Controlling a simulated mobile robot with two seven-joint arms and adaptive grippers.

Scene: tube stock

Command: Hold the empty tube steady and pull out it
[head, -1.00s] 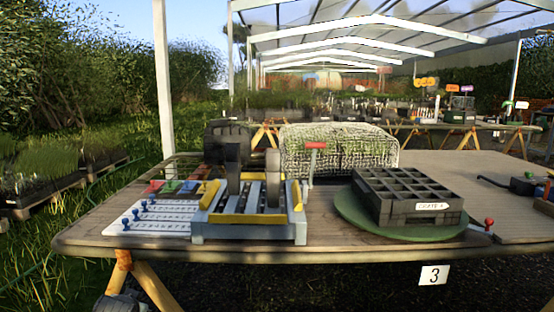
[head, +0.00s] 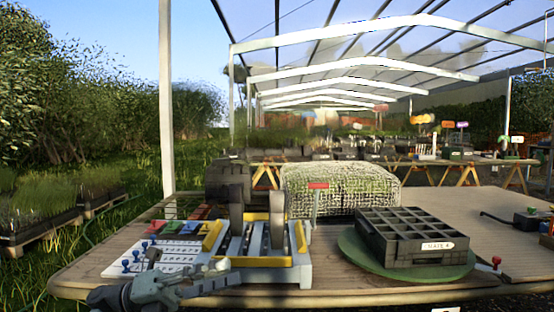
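My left gripper (head: 217,272) is low at the front left, in front of the blue-grey slatted rack (head: 290,277) and over the table's front edge. Its fingers overlap the rack's front in the picture. I cannot tell if they are open or touch it. The rack has yellow bars and two dark, round-topped upright plates (head: 236,214). No empty tube can be made out for sure. A dark crate with square compartments (head: 433,256) sits on a green round board (head: 352,248) at the right. My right gripper is not in view.
A white numbered board (head: 118,268) with blue pegs lies left of the rack, with coloured pieces behind it. A red-topped post (head: 318,186) stands behind the rack. A mesh-covered block (head: 340,188) is at the back. Bare wooden table (head: 335,285) lies between rack and crate.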

